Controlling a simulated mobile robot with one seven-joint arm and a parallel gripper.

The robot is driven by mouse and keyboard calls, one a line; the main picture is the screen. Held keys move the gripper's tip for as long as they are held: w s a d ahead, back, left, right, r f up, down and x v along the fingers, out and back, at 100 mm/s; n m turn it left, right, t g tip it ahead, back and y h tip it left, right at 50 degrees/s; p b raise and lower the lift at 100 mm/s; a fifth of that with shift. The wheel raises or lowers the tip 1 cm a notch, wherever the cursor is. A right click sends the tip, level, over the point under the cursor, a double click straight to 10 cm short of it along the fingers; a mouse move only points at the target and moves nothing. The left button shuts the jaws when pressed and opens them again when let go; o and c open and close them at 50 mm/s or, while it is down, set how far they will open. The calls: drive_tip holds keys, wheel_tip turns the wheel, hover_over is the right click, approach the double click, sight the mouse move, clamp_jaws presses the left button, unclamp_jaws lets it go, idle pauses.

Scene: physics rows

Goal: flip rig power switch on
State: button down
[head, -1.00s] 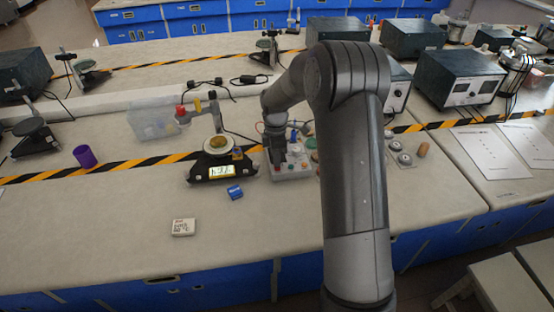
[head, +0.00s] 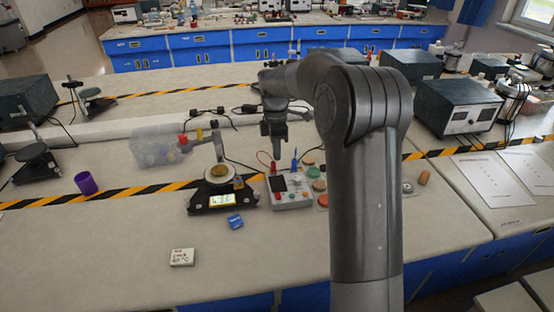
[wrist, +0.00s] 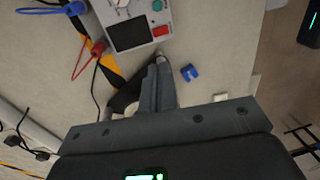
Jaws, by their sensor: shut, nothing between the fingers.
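The rig is a light grey box (head: 291,198) on the bench with a dark screen, coloured knobs and red and blue plugs. It also shows at the top of the wrist view (wrist: 176,22).
A scale (head: 222,199) with a lit display stands left of the box, with a small blue block (head: 236,222) in front. A white block (head: 182,257) lies nearer. Round pads and a cork (head: 424,178) lie to the right. The front bench is mostly clear.

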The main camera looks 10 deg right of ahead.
sight(279, 197)
idle(0.3)
drive_tip(key=shift+s+r, duration=0.15)
drive_tip(key=shift+s, duration=0.5)
drive_tip(key=f, duration=0.4)
drive_tip(key=s+f, duration=0.1)
drive_tip(key=f, duration=0.9)
drive_tip(key=shift+s, duration=0.35)
